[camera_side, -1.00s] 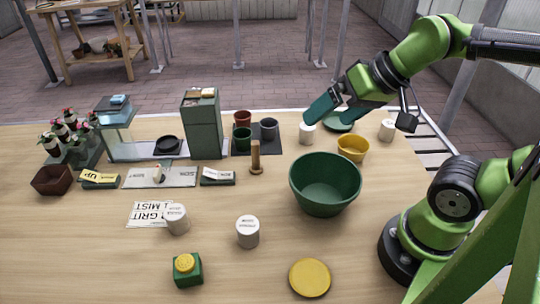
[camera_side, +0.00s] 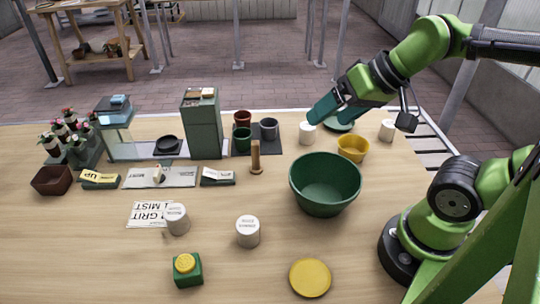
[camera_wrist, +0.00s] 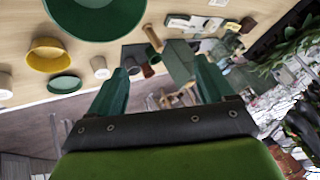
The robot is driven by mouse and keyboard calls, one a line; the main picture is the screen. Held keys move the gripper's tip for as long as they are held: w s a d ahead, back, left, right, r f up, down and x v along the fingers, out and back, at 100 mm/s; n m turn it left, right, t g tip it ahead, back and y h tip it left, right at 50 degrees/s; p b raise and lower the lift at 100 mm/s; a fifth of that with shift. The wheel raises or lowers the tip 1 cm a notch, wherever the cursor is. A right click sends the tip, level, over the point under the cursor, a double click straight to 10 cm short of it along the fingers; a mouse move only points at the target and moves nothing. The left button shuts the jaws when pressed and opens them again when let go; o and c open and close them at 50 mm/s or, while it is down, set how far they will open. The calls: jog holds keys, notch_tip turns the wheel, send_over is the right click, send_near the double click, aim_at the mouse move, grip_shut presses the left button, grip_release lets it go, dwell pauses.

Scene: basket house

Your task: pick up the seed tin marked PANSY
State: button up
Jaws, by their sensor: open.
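Several white lidded tins stand upright on the bench: a front-left tin (camera_side: 176,219), a front-middle tin (camera_side: 248,232), a back tin (camera_side: 307,134) and a far-right tin (camera_side: 387,130). Their markings are too small to read, so I cannot tell which says PANSY. My gripper (camera_side: 328,112) is open and empty, raised above the back of the bench near the back tin. In the wrist view, its two green fingers (camera_wrist: 162,85) are spread with nothing between them. A white tin (camera_wrist: 100,68) shows there to their left.
A large green bowl (camera_side: 325,184), a yellow pot (camera_side: 353,148) and a green dish (camera_side: 338,125) stand near the back tin. A wooden peg (camera_side: 256,158) and a tall green box (camera_side: 202,125) stand left of them.

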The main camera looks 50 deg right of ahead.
jog(key=w+d+f+m+g+h, duration=0.1)
jog(key=w+d+f+m, duration=0.1)
jog(key=d+m, duration=0.3)
jog(key=w+d+f+m+g+h, duration=0.1)
jog(key=w+d+m, duration=0.15)
jog(key=d, duration=0.45)
jog(key=m+g, duration=0.4)
jog(key=m, duration=2.5)
send_over(391, 124)
jog(key=s, duration=0.1)
notch_tip(391, 124, down, 4)
jog(key=f, duration=0.1)
jog(key=shift+h, duration=0.3)
jog(key=f, duration=0.7)
jog(key=w+f, duration=0.1)
jog(key=f, duration=0.2)
jog(key=shift+d+f, duration=0.35)
jog(key=shift+d, duration=0.05)
jog(key=shift+w+a+f, duration=0.1)
jog(key=shift+a+f, duration=0.05)
jog(key=shift+f, duration=1.2)
jog(key=shift+w+a+f, duration=0.1)
jog(key=shift+f, duration=1.25)
jog(key=shift+c, duration=0.4)
